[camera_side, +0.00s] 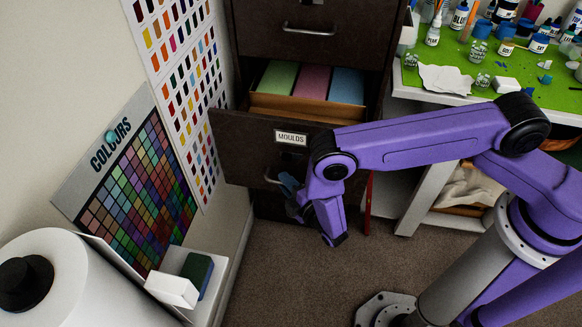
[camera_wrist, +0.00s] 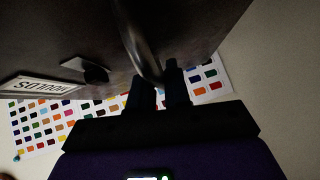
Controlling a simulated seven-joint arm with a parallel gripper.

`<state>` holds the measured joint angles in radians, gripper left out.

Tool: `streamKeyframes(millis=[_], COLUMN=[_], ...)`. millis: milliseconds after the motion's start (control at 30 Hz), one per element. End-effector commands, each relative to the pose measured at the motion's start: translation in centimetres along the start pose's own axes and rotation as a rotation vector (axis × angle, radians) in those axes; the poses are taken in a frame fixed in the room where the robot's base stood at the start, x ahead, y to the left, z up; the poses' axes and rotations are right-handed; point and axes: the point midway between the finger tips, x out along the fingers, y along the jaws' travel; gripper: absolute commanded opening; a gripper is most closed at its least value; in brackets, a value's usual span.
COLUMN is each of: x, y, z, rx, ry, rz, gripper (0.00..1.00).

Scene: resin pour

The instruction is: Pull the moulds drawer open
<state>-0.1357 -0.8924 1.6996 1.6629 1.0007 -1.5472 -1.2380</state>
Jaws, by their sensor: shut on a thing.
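The moulds drawer (camera_side: 235,137) is a dark brown cabinet drawer with a white MOULDS label (camera_side: 291,138). It stands pulled out from the cabinet, and green, pink and blue folders show inside it. My gripper (camera_side: 288,184) is at the drawer front below the label, at the metal handle (camera_side: 271,180). In the wrist view the curved handle (camera_wrist: 134,38) runs down to the dark fingers of my gripper (camera_wrist: 158,88), which are shut on it. My arm hides the right part of the drawer front.
A shut drawer (camera_side: 270,30) is above. At the right a bench with a green mat (camera_side: 455,75) holds paint bottles. At the left are colour charts (camera_side: 140,185), a white roll (camera_side: 85,285) and small blocks (camera_side: 172,289). Carpet (camera_side: 290,260) is clear before the drawer.

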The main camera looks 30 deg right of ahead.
Motion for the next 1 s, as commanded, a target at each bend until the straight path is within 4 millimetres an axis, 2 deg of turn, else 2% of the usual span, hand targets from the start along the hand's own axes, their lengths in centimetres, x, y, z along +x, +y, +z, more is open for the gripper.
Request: streamKeyframes(millis=[233, 667, 700, 733, 1000], x=[-1.4, -1.5, -1.5, -1.5, -1.5], y=[-0.4, -0.4, -0.4, -0.4, -0.5], z=[-1.3, -1.5, -1.5, -1.5, -1.5], rx=[0.000, 0.001, 0.001, 0.001, 0.001], ry=[-0.002, -0.003, -0.003, -0.003, -0.002], rz=[0.001, 0.000, 0.000, 0.000, 0.000], gripper=[0.00, 0.00, 0.27, 0.36, 0.36])
